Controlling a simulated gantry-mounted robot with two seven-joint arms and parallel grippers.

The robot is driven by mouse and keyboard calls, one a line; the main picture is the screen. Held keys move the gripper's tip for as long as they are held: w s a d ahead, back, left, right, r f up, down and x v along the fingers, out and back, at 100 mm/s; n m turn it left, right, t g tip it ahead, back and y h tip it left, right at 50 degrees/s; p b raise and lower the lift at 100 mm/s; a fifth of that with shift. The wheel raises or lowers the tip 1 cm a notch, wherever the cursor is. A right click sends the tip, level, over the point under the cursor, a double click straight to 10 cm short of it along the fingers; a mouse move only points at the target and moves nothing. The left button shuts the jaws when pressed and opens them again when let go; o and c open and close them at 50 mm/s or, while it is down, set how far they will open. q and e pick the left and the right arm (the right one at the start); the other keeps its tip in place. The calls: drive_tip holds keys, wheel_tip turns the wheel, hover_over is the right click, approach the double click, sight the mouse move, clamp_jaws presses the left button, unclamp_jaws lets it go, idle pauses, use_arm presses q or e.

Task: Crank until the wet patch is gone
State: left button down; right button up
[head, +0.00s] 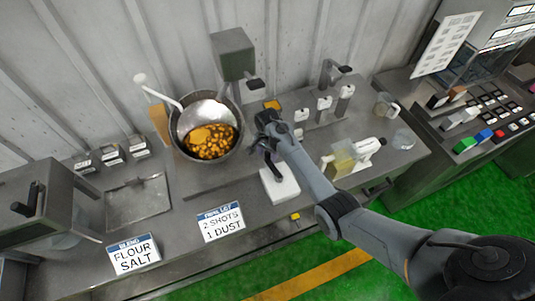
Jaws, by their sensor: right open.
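An open grey drum (177,147) stands on the metal counter, its mouth tilted up toward me. Orange-brown pieces (212,149) lie in its lower part. A smoother orange patch (200,133) shows at the upper left of the pieces; I cannot tell whether it is wet. A white handle (157,90) rises at the drum's upper left. My right gripper (264,148) is open, to the right of the drum and above a white block (281,187). It appears apart from the drum, and nothing shows between its fingers. My left gripper is not in view.
A grey box with a dark crank handle (28,204) stands at the far left. Signs reading flour, salt (134,256) and 2 shots, 1 dust (221,223) stand at the front edge. A green post box (233,54) rises behind the drum. Bottles (324,106) stand at right.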

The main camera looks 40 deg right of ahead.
drive_tip(key=shift+f, duration=0.35)
clamp_jaws()
